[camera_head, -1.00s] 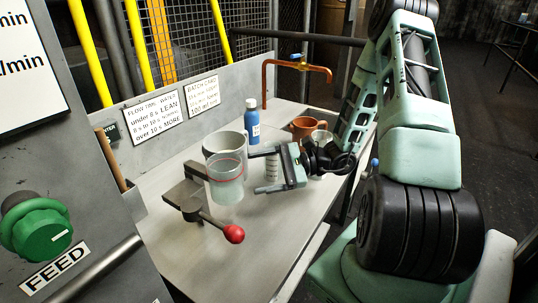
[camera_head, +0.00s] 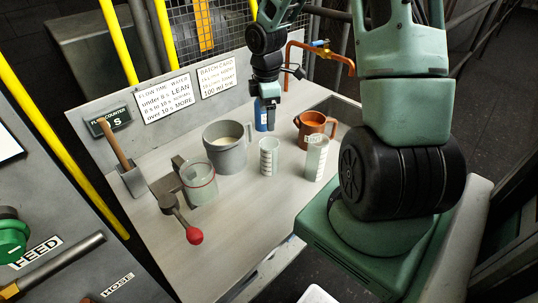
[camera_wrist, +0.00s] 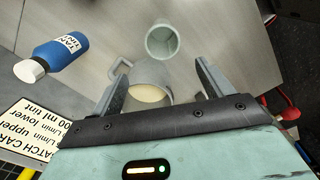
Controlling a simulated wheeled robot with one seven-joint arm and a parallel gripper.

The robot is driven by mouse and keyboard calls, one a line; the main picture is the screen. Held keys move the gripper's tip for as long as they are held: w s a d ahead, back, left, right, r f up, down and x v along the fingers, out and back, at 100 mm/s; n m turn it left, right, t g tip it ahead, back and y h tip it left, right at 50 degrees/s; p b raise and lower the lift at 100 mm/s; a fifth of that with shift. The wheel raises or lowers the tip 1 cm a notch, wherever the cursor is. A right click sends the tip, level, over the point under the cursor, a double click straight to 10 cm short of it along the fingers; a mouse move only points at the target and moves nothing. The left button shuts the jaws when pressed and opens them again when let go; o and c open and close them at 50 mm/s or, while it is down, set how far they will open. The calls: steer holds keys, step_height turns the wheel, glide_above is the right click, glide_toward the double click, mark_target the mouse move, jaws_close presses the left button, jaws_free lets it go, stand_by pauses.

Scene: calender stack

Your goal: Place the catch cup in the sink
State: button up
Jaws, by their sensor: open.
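I take the clear, pale green cup with a red line (camera_head: 199,184) to be the catch cup. It stands upright on the bench next to a clamp with a red-knobbed lever (camera_head: 194,235), in front of the grey jug (camera_head: 226,150). The sink (camera_head: 347,108) is a recess at the bench's back right, partly hidden by my arm. My gripper (camera_head: 268,101) is open and empty, raised near the blue bottle. In the wrist view the jug lies between its fingers (camera_wrist: 162,88), apparently lower down.
The blue bottle (camera_head: 261,117), a brown jug (camera_head: 312,126), a clear graduated cylinder (camera_head: 268,157) and a paler cylinder (camera_head: 316,158) stand on the bench. A copper tap (camera_head: 290,52) arches near the sink. A wooden-handled tool (camera_head: 118,146) rests at left. The front bench area is clear.

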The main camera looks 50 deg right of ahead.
mark_target(269, 156)
step_height(269, 156, down, 12)
steer(key=shift+s+r+b, duration=0.1)
steer(key=shift+r+b, duration=0.15)
steer(key=shift+b, duration=0.25)
steer(key=shift+s+d+f, duration=0.1)
steer(key=shift+s+f, duration=0.05)
steer(key=shift+f, duration=1.2)
steer(key=shift+s+f, duration=0.1)
steer(key=shift+f, duration=1.2)
steer(key=c, duration=1.1)
steer(key=shift+c, duration=0.2)
